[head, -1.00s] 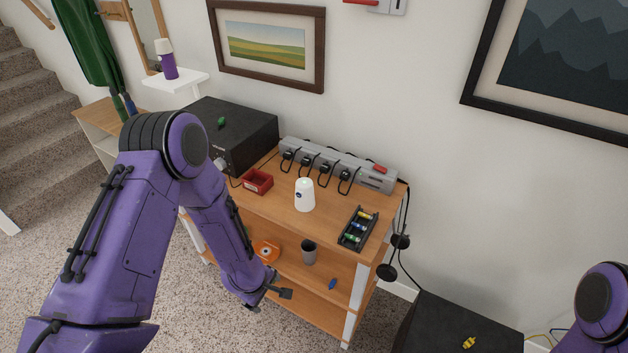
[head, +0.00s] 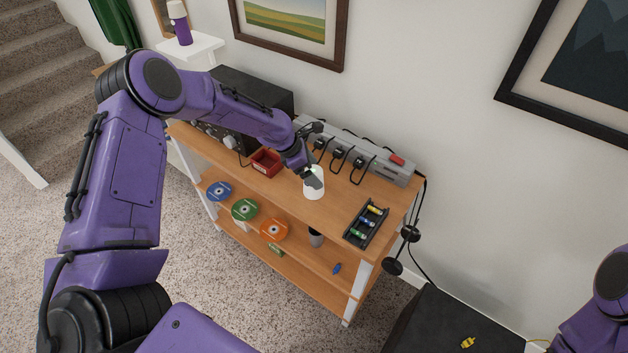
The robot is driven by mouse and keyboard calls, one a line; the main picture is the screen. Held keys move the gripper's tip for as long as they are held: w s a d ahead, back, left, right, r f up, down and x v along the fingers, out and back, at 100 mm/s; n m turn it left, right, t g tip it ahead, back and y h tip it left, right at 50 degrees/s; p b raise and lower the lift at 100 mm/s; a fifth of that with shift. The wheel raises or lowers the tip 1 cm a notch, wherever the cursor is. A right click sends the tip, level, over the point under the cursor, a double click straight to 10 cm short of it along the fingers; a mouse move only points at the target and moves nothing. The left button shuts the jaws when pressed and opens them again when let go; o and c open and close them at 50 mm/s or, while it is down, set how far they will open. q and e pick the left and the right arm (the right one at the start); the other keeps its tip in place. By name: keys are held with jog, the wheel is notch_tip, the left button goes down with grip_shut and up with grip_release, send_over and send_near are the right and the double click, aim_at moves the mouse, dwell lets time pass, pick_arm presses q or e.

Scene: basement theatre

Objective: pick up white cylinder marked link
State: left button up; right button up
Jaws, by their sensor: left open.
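The white cylinder (head: 314,188) stands upright on the wooden shelf unit's top (head: 290,200), near the middle. Its upper part is partly covered by my left gripper (head: 317,154), and I cannot read any marking on it. My left gripper is open, with one dark finger in front of the cylinder's top and the other farther back. I cannot tell whether it touches the cylinder. My right gripper is out of view; only part of my right arm shows at the right edge.
A red bin (head: 266,163) stands left of the cylinder and a black battery tray (head: 366,224) right of it. A grey power strip (head: 389,166) with plugs runs behind. A black box (head: 250,93) stands at the back left. Discs and a grey cup (head: 316,237) sit on the lower shelf.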

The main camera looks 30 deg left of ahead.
pick_arm(q)
jog(key=x, duration=0.2)
jog(key=shift+w+f, duration=0.2)
jog(key=shift+f, duration=0.2)
jog(key=shift+s+d+r, duration=0.1)
jog(key=shift+c, duration=0.3)
jog(key=c, duration=1.2)
jog(key=shift+r, duration=0.1)
